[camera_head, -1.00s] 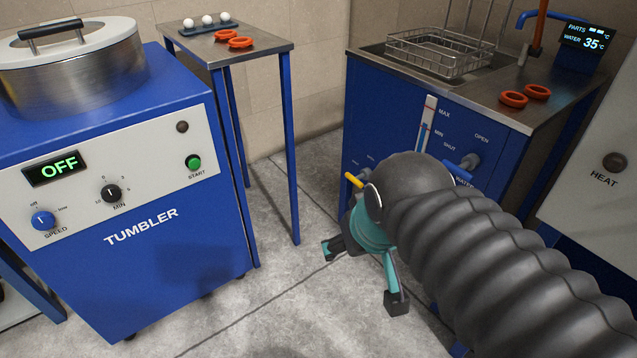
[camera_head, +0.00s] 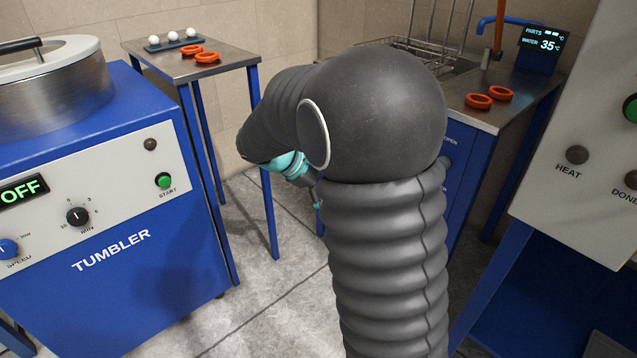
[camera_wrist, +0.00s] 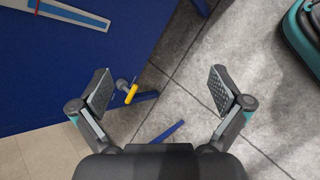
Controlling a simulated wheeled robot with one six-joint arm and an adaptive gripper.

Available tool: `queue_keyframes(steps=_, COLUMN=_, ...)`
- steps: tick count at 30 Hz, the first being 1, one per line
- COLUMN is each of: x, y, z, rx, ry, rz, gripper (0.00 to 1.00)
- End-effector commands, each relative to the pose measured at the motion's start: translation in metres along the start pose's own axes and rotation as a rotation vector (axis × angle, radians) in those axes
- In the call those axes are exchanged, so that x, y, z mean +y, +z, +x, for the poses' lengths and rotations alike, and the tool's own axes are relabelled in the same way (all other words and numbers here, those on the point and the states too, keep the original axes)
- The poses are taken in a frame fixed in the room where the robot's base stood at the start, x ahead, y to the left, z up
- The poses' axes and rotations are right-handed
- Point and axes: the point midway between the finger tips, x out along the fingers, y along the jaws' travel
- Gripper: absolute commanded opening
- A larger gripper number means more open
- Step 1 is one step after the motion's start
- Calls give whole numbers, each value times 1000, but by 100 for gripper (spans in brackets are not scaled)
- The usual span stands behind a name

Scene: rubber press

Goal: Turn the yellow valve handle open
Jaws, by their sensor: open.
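The yellow valve handle (camera_wrist: 131,93) shows in the wrist view, on a small grey fitting at the edge of the blue wash cabinet (camera_wrist: 85,80). In that view it lies between my two fingers, nearer the left one, and beyond the fingertips. My gripper (camera_wrist: 161,88) is open and empty, with nothing between the pads. In the head view my arm covers the valve handle and most of the cabinet front. Only a teal part of my gripper end (camera_head: 290,165) shows there.
The tumbler (camera_head: 110,210) stands at left, reading OFF. A steel side table (camera_head: 190,62) holds orange rings (camera_head: 207,57) and white balls. More orange rings (camera_head: 478,101) lie on the sink counter. A grey panel (camera_head: 590,130) is at right. Bare floor (camera_head: 255,310) lies between.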

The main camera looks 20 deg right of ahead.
Motion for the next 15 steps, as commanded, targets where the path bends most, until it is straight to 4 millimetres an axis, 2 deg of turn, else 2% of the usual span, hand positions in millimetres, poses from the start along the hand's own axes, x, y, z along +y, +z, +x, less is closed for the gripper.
queue_keyframes(steps=1, x=6, y=-17, z=11, rx=-39, ry=27, rz=-55, gripper=100)
queue_keyframes(steps=9, x=37, y=-95, z=57, rx=-231, ry=195, rz=-325, gripper=100)
queue_keyframes(steps=15, x=44, y=-161, z=92, rx=-365, ry=327, rz=-521, gripper=100)
